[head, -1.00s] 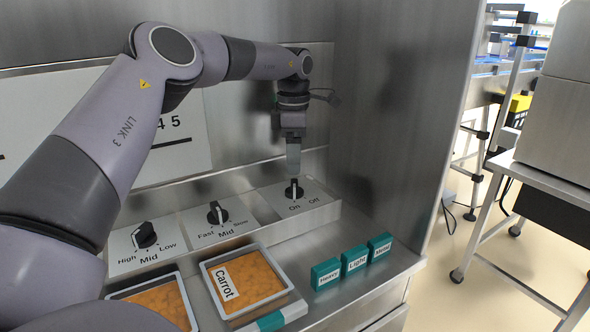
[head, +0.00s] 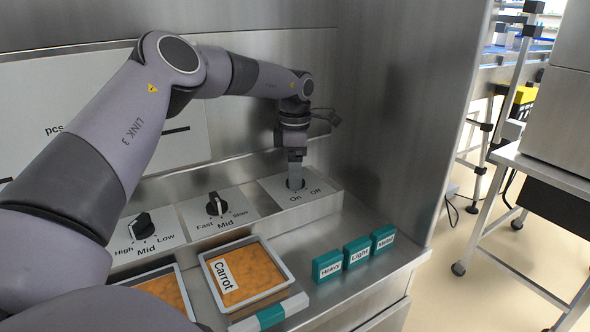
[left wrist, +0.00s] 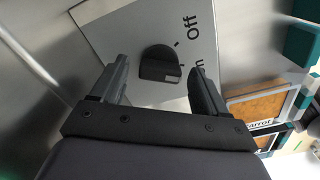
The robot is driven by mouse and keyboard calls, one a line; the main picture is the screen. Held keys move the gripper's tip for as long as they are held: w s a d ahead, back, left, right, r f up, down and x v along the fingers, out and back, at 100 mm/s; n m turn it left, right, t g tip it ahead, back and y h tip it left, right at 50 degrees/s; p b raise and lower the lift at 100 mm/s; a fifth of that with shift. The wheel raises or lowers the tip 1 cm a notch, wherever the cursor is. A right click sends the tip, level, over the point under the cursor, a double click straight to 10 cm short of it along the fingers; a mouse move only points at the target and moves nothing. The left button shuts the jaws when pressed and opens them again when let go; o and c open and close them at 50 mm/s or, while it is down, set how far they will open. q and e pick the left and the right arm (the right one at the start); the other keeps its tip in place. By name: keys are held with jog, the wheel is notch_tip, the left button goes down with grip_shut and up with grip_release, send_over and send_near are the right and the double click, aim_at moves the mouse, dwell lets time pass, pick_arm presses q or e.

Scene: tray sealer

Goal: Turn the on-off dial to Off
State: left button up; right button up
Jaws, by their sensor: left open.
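The on-off dial (left wrist: 160,63) is a black knob on a pale panel (left wrist: 115,28) with On and Off labels. In the head view the dial (head: 295,184) is largely covered by my left gripper (head: 295,168), which points down at it. In the left wrist view my left gripper (left wrist: 159,70) is open, with one finger on either side of the dial. No clear contact shows. The dial's pale mark lies on the side nearer the On label, which a finger partly hides. The Off label is clear. My right gripper is not in view.
The speed dial (head: 216,204) and the High-Low dial (head: 142,227) sit to the left, both near Mid. A carrot tray (head: 288,272) and teal blocks labelled Heavy (head: 327,266), Light (head: 357,252) and another (head: 383,239) stand in front. A steel wall (head: 405,110) rises at the right.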

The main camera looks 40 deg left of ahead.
pick_arm(q)
jog(key=c, duration=1.1)
jog(key=shift+o, duration=0.2)
jog(key=shift+n, duration=0.3)
jog(key=n+b, duration=0.1)
jog(key=n, duration=0.2)
jog(key=shift+n, duration=0.4)
jog(key=n, duration=0.5)
jog(key=shift+n, duration=0.5)
